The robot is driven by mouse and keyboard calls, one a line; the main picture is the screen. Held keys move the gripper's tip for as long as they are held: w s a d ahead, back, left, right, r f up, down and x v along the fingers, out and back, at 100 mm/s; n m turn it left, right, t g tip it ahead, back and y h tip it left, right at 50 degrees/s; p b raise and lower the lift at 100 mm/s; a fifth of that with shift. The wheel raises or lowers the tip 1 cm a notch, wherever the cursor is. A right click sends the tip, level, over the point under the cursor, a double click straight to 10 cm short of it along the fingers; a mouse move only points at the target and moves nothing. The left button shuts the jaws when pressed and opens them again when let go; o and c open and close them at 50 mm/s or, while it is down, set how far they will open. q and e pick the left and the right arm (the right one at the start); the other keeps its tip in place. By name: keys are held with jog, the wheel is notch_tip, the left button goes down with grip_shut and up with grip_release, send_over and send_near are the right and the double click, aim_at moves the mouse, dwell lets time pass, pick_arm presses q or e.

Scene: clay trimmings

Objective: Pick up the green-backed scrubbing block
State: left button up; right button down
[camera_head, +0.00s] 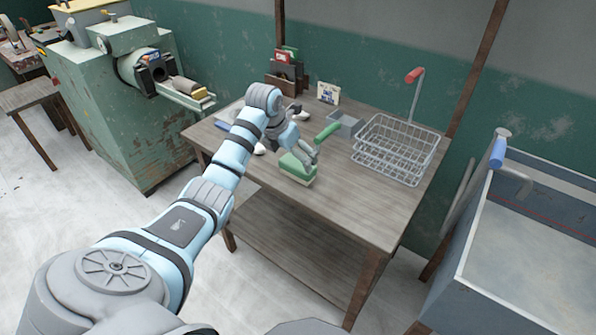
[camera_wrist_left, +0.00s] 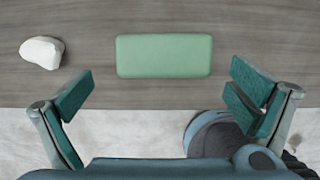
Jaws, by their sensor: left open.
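The green-backed scrubbing block (camera_head: 297,169) lies near the front edge of the wooden table, green side up, with a pale layer below. In the left wrist view the block (camera_wrist_left: 164,56) is a green rectangle ahead of the fingers, roughly centred between them. My left gripper (camera_head: 308,148) hangs just above and behind the block in the head view. In the left wrist view my left gripper (camera_wrist_left: 162,92) is open with nothing between its fingers. My right gripper does not show in either view.
A white lump (camera_wrist_left: 42,52) lies left of the block on the table (camera_head: 352,210). A wire basket (camera_head: 397,150), a grey tray (camera_head: 345,127) and a green-handled item (camera_head: 327,132) stand to the right and behind. The table's front right is clear.

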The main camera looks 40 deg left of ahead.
aim_at(297, 163)
pick_arm(q)
jog(key=x, duration=0.2)
jog(key=b+x, duration=0.1)
jog(key=x, duration=0.2)
jog(key=shift+w+d, duration=0.15)
jog(key=shift+d, duration=0.1)
jog(key=shift+f, duration=0.15)
jog(key=shift+c, duration=0.2)
jog(key=c, duration=0.9)
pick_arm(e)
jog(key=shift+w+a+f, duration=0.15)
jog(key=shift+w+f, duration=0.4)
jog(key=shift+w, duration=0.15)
pick_arm(q)
jog(key=shift+r, duration=0.2)
notch_tip(297, 163, up, 20)
jog(key=p, duration=0.3)
jog(key=shift+f, duration=0.1)
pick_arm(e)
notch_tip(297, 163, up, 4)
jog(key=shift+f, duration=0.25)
